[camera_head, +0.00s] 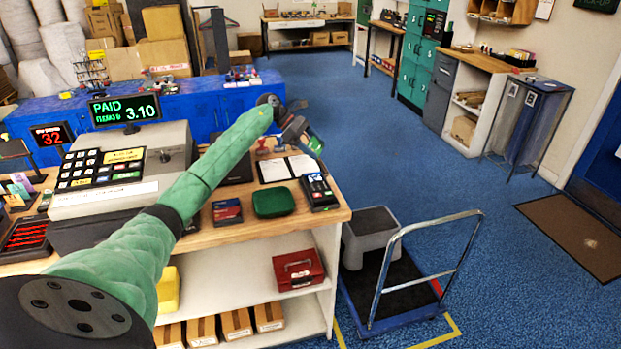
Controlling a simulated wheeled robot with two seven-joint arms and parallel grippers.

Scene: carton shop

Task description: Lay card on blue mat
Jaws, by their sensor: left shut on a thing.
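My left arm reaches across the counter from the lower left. My left gripper (303,133) is above the counter's far right end and is shut on a small, thin thing. That thing (314,144) shows a greenish edge at the fingertips; it may be the card, but it is too small to tell. A small flat dark-blue piece with a reddish print (227,212) lies on the counter near its front edge; I cannot tell if it is the blue mat. My right gripper is out of view.
On the wooden counter (250,233) are a cash register (120,170), a green pad (273,203), a card terminal (318,191) and an open white booklet (287,168). A blue trolley (395,300) carrying a grey step stool (372,232) stands right of the counter. The blue floor beyond is clear.

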